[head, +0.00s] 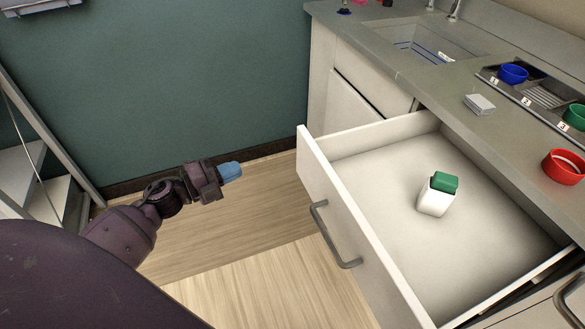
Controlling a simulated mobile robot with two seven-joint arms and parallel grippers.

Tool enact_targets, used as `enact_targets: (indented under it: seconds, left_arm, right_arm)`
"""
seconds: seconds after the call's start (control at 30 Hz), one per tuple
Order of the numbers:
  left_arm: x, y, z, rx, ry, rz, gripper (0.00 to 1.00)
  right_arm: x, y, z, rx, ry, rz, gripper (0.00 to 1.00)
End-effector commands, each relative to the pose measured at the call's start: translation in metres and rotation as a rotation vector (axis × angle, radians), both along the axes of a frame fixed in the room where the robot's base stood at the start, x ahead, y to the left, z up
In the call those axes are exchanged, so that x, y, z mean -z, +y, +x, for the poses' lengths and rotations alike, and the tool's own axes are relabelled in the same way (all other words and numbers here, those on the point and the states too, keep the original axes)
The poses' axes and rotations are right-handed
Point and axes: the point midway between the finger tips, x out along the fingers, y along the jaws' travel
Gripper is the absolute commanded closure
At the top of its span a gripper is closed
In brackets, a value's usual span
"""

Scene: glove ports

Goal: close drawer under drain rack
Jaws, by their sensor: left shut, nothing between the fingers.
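The drawer (365,245) stands pulled far out from the counter, with a grey bar handle (334,240) on its white front. Inside it a white bottle with a green cap (436,200) stands on the drawer floor. The drain rack (545,96) is set into the counter above, at the right. My left gripper (231,171), with blue fingertips, is shut and empty. It is to the left of the drawer front, apart from it and from the handle. My right gripper is not in view.
The grey counter (455,85) holds a sink (420,45), a small white block (480,104), and blue (513,73), green and red bowls (563,166). A shelf frame (45,140) stands at the left. The wooden floor before the drawer is clear.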

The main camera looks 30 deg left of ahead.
Motion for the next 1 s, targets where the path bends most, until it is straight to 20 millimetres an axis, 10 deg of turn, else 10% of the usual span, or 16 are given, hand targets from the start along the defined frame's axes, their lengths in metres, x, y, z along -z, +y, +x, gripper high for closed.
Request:
enact_targets:
  seconds: [0.37, 1.0]
  left_arm:
    - [0.004, -0.026, -0.006, 0.147, -0.025, 0.073, 1.00]
    - [0.005, -0.090, 0.077, 0.143, -0.022, 0.069, 1.00]
  right_arm:
    - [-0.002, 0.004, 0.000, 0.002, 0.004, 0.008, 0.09]
    - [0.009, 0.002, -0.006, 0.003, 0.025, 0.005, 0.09]
